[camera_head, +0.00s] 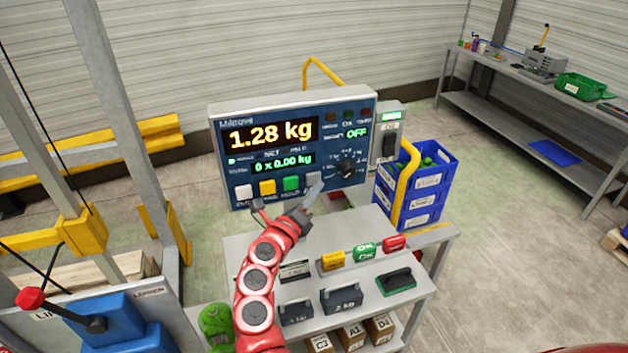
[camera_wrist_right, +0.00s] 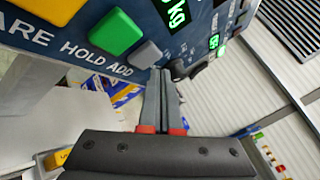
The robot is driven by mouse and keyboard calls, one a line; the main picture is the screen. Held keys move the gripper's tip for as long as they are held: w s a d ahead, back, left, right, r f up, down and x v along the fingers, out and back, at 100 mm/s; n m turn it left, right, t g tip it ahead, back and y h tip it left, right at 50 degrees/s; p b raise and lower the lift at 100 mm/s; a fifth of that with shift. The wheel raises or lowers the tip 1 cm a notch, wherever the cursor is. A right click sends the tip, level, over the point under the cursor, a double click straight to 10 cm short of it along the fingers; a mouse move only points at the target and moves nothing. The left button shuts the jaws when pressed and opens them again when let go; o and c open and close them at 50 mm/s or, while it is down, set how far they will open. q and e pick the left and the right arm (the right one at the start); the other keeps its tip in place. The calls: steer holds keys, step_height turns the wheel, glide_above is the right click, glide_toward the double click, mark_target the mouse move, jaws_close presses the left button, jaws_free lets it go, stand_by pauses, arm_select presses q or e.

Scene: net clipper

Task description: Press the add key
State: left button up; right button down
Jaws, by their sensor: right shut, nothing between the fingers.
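The scale panel (camera_head: 222,150) is blue and reads "1.28 kg" above "0 x 0.00 kg". Its lower row has white, yellow, green and grey keys. The grey add key (camera_head: 314,178) is at the right of the row, partly covered by my gripper in the head view. In the right wrist view the grey key (camera_wrist_right: 147,54) sits beside the green hold key (camera_wrist_right: 115,32), above the word ADD. My right gripper (camera_head: 317,190) is shut and empty, its tips (camera_wrist_right: 165,74) close beside the grey key. I cannot tell whether they touch. My left gripper is not in view.
A grey cart (camera_head: 240,250) below the panel holds weights and coloured blocks. A black knob (camera_head: 346,168) is right of the add key. A yellow bent rail (camera_head: 405,185) and blue crates (camera_head: 430,190) stand to the right. Open floor lies further right.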

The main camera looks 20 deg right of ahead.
stand_by(0.4)
steer(key=shift+w+b, duration=0.45)
steer(key=shift+b, duration=0.05)
steer(key=shift+w+b, duration=0.35)
stand_by(0.4)
steer(key=shift+s, duration=0.1)
stand_by(0.3)
steer(key=shift+s, duration=0.75)
steer(key=shift+s+d, duration=0.1)
steer(key=shift+s, duration=2.4)
